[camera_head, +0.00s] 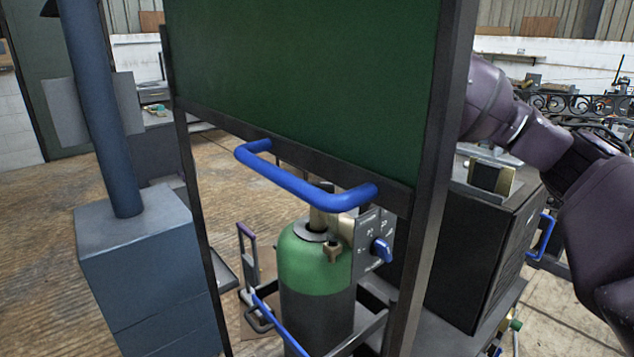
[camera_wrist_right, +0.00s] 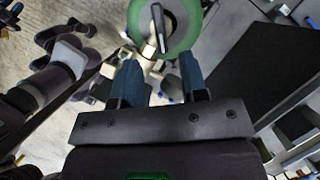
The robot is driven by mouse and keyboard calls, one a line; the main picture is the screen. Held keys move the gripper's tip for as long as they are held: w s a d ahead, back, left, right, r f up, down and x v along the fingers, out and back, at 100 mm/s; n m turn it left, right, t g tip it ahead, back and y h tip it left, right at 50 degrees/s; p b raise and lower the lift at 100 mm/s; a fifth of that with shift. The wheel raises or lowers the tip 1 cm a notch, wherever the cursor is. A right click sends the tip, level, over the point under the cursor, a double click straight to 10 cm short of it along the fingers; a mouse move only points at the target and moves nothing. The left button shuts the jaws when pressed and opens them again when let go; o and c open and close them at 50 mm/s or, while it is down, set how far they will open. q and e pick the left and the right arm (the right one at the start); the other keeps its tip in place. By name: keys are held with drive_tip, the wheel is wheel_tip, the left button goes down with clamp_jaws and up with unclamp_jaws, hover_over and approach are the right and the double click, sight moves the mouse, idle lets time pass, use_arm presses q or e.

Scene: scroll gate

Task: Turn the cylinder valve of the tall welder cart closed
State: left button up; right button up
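A gas cylinder (camera_head: 303,265) with a green shoulder and dark body stands below a framed green panel. Its valve top (camera_head: 322,215) is partly hidden by a blue bar; a brass fitting (camera_head: 334,250) shows beside it. In the right wrist view the cylinder's green shoulder (camera_wrist_right: 183,40) surrounds a pale valve body (camera_wrist_right: 148,48) and a flat dark grey handle (camera_wrist_right: 157,22). My right gripper (camera_wrist_right: 161,70) is open, its two blue fingers apart, with the valve just beyond the tips. It looks empty; contact cannot be told. In the head view it is hidden behind the panel. My left gripper is not in view.
The green panel (camera_head: 310,80) and its dark frame stand in front, with the blue bar (camera_head: 305,188) along the lower edge. A grey plate with a blue knob (camera_head: 381,250) is beside the cylinder. A black box (camera_head: 475,260) stands right, a blue-grey block (camera_head: 140,270) left.

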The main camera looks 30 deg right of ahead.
sight(319, 183)
drive_tip(key=b+x, duration=0.1)
drive_tip(key=x, duration=0.6)
drive_tip(key=shift+w+a+f, duration=0.15)
drive_tip(key=shift+a+f, duration=0.05)
drive_tip(key=shift+f, duration=0.15)
drive_tip(key=shift+c, duration=0.5)
clamp_jaws()
